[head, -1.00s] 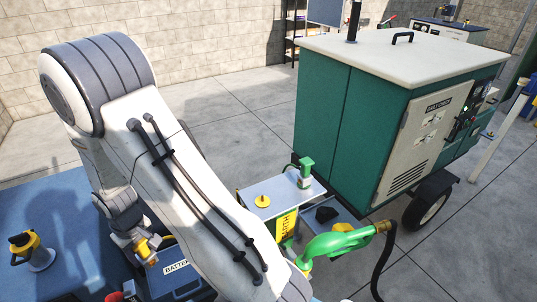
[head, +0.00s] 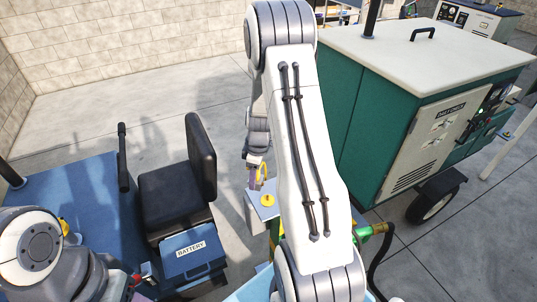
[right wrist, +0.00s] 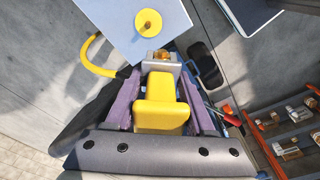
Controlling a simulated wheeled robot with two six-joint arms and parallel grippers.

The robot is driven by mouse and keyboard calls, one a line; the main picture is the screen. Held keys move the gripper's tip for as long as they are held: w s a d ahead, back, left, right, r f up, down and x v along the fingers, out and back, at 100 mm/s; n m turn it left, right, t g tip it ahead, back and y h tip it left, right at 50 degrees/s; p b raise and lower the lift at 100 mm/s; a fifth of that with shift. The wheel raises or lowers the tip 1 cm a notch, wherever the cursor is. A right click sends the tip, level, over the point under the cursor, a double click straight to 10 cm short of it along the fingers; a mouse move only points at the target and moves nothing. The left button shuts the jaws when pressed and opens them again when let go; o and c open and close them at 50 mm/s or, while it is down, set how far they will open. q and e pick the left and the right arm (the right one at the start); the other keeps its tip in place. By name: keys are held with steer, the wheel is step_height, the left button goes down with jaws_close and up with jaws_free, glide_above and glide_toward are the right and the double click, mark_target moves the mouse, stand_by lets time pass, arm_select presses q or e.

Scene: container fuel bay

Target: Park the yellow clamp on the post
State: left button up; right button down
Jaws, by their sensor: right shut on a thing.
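My right gripper (head: 257,172) is shut on the yellow clamp (head: 262,177), seen small beyond my forearm in the head view. In the right wrist view the yellow clamp (right wrist: 160,110) sits between the purple fingers of my right gripper (right wrist: 162,95), with a grey and brass end pointing away. The post appears as a yellow disc with a small centre knob (head: 268,200) on top of a pale cabinet (head: 256,215). In the right wrist view the post (right wrist: 148,24) lies ahead of the clamp, apart from it. My left gripper is out of view.
A blue battery box (head: 192,258) and black seat (head: 170,195) stand left of the cabinet. The green generator (head: 385,115) stands to the right. A yellow curved cable (right wrist: 95,62) shows left of the clamp in the wrist view. A green nozzle is mostly hidden behind my arm.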

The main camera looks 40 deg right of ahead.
steer(key=s+d+r+n+p, duration=0.1)
steer(key=d+r+n, duration=0.1)
steer(key=d, duration=0.2)
step_height(320, 180, down, 7)
steer(key=b, duration=0.4)
steer(key=shift+r, duration=0.2)
steer(key=shift+f+b, duration=0.6)
steer(key=shift+b, duration=0.1)
arm_select(q)
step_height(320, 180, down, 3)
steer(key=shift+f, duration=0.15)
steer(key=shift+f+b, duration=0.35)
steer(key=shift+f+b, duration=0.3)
steer(key=shift+b, duration=0.05)
arm_select(e)
steer(key=shift+f, duration=0.15)
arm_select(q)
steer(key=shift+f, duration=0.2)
arm_select(e)
steer(key=shift+f, duration=0.2)
